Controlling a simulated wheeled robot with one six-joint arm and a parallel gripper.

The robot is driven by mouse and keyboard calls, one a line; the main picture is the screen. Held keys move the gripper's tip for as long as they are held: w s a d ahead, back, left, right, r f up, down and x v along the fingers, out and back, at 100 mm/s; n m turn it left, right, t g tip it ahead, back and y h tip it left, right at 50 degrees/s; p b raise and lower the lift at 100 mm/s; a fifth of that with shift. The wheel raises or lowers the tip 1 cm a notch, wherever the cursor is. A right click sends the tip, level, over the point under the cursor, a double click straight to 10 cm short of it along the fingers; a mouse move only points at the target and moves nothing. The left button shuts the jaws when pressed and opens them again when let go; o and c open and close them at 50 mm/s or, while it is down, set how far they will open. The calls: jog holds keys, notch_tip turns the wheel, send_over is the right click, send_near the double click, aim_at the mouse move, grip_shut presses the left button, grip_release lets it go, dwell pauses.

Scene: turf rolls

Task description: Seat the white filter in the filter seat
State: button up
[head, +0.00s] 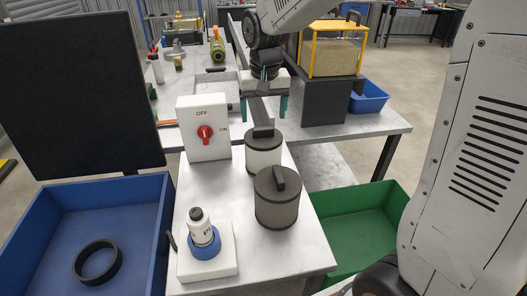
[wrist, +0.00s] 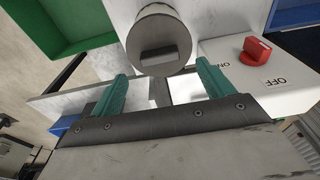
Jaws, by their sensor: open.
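In the wrist view, a round lid with a dark bar handle (wrist: 158,45) shows just beyond the fingertips. A white block with a blue collar (head: 204,249), possibly the filter seat, is at the bench front. A white, dark-topped piece (head: 202,230) stands in the collar.
A blue bin (head: 40,215) holds a dark ring (head: 97,262). A green bin (head: 345,222) is right of the bench.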

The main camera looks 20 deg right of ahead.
aim_at(263, 128)
jog(key=f, duration=0.5)
jog(key=shift+w+d, duration=0.1)
jog(key=shift+w, duration=0.15)
jog(key=c, duration=1.6)
jog(key=shift+r, duration=0.1)
